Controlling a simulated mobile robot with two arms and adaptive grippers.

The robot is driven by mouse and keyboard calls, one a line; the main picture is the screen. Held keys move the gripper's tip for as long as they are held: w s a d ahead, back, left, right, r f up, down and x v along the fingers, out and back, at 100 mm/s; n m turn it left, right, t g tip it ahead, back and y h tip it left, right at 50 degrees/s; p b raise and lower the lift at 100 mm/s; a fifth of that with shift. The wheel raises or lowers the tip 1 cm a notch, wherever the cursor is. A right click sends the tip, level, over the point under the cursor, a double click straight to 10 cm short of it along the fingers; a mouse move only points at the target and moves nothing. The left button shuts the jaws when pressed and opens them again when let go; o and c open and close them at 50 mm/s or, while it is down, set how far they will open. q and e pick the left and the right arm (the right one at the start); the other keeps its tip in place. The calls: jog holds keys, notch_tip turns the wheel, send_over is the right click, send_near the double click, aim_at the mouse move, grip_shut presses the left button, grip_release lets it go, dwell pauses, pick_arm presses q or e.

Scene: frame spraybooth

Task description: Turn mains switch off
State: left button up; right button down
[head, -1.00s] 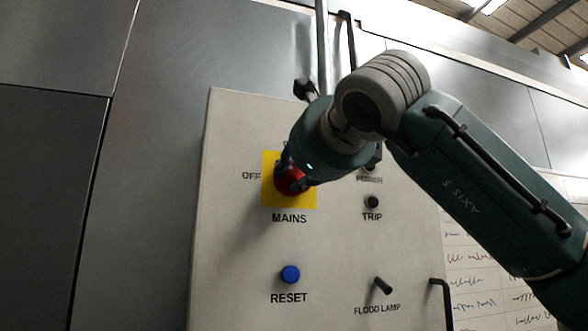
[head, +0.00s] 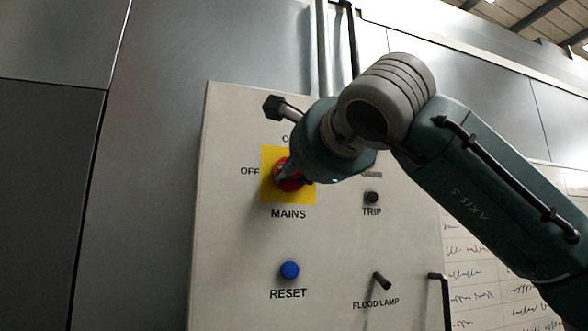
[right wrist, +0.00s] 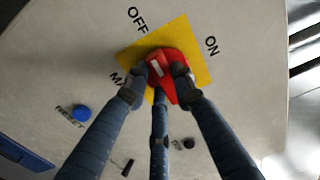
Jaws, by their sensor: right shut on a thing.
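The mains switch (head: 284,178) is a red rotary knob on a yellow square plate (head: 307,193), with OFF printed to its left, a partly hidden ON above and MAINS below. My right gripper (head: 292,176) comes in from the right and is shut on the red knob. In the right wrist view, its three dark fingers (right wrist: 158,88) close around the red knob (right wrist: 168,60), which has a white mark. That mark sits on the side of the knob toward MAINS and OFF, but fingers hide part of the knob and its exact setting is hard to read. My left gripper is out of view.
The pale panel (head: 235,240) also carries a blue RESET button (head: 289,270), a black TRIP button (head: 371,198) and a FLOOD LAMP toggle (head: 382,281). A black handle (head: 440,290) is at the panel's right edge. A written chart (head: 490,275) hangs behind my right arm.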

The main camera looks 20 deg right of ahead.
jog(key=shift+a+f, duration=0.1)
jog(key=shift+f, duration=0.05)
dwell(0.3)
jog(key=c, duration=1.4)
grip_release()
jog(key=shift+c, duration=0.2)
jog(key=shift+s, duration=0.1)
jog(key=s, duration=1.2)
jog(key=shift+d, duration=0.25)
jog(key=shift+w, duration=0.1)
